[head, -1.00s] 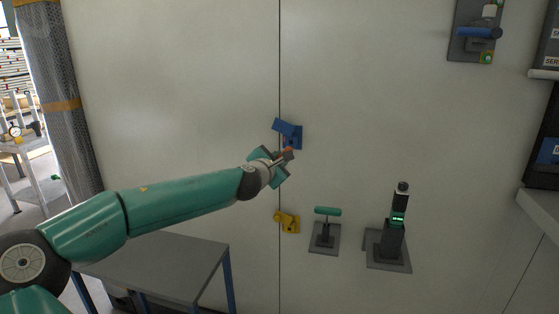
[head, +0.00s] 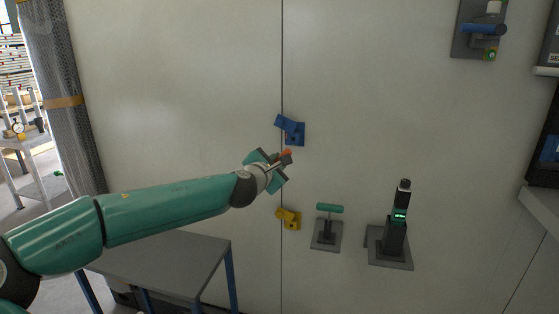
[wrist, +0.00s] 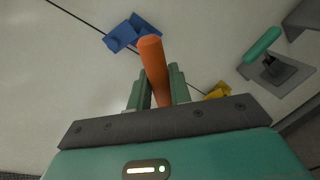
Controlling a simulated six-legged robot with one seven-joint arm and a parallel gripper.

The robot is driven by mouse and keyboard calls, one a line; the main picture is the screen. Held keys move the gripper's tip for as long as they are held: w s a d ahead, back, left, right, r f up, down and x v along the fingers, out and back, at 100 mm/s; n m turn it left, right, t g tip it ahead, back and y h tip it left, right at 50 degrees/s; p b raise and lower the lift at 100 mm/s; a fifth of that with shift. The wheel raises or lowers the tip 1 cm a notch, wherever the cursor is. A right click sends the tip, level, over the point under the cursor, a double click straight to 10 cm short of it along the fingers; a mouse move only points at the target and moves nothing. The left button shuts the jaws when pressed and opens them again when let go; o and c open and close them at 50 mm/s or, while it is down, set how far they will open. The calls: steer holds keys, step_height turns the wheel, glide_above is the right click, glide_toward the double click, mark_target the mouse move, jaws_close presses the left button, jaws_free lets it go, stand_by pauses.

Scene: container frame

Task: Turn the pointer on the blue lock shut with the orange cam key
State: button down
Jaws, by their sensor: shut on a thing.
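The blue lock (head: 291,130) is fixed on the pale wall panel at the vertical seam. It also shows in the wrist view (wrist: 124,36), at the upper left. My gripper (head: 276,168) is just below and left of the blue lock in the head view, apart from it. It is shut on the orange cam key (wrist: 155,70), a rod that sticks out between the fingers. In the head view only a small orange bit of the key (head: 285,153) shows. The small size of the lock hides how its pointer stands.
A yellow lock (head: 289,218) sits lower on the same seam. Right of it are a green T-handle on a plate (head: 328,229) and a black device with a green display (head: 397,229). A grey table (head: 180,262) stands at lower left. The wall around the blue lock is clear.

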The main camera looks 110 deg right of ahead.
steer(key=shift+v, duration=1.7)
steer(key=shift+s+a+f, duration=0.2)
